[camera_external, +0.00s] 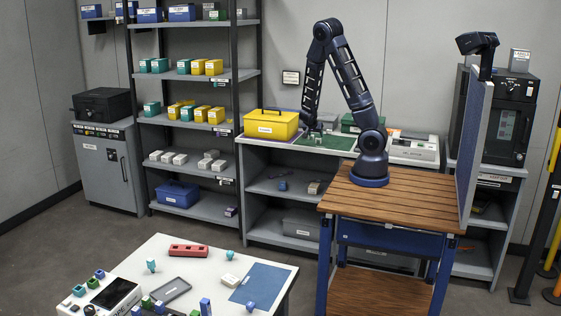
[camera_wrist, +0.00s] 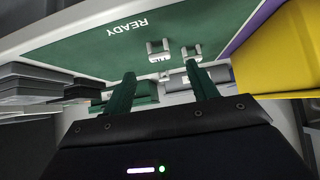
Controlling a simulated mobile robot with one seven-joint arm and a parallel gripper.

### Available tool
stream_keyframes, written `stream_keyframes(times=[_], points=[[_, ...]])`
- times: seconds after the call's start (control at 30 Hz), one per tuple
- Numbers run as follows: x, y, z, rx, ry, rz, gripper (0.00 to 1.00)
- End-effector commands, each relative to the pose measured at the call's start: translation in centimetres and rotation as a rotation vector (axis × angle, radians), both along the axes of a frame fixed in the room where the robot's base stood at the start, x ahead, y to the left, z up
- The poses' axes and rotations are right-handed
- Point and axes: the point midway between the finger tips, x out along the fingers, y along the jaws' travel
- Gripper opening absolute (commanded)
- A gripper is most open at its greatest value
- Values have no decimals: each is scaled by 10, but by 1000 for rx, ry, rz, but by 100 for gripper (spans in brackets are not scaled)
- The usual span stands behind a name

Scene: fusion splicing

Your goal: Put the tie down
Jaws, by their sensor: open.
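My gripper (camera_external: 312,136) is low over the green mat (camera_external: 338,142) on the grey bench at the back. In the wrist view its two green fingers stand wide apart, and my gripper (camera_wrist: 160,69) is open. The same green mat (camera_wrist: 105,42) reads "READY" there. Two small pale grey pieces (camera_wrist: 158,51) (camera_wrist: 190,53) show on the mat just beyond the fingertips, apart from them. I cannot make out for certain which piece is the tie. I see nothing clearly held between the fingers.
A yellow toolbox (camera_external: 271,125) stands left of the mat; its yellow wall (camera_wrist: 285,50) is close on the right in the wrist view. Grey trays (camera_wrist: 45,82) lie to the left there. A dark green case (camera_external: 349,124) stands behind the mat.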

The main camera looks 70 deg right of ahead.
Motion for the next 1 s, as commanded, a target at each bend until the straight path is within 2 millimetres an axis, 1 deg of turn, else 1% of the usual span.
stream_keyframes(times=[0.1, 0.2, 0.47, 0.8, 1.0], points=[[-1, -11, -11, 0, 2, -1, 58], [0, -18, -17, 0, 2, 1, 58], [-1, -26, -24, 2, 0, 1, 58], [-4, -56, -45, 2, 1, 0, 58], [-3, -63, -53, 2, 0, 1, 58]])
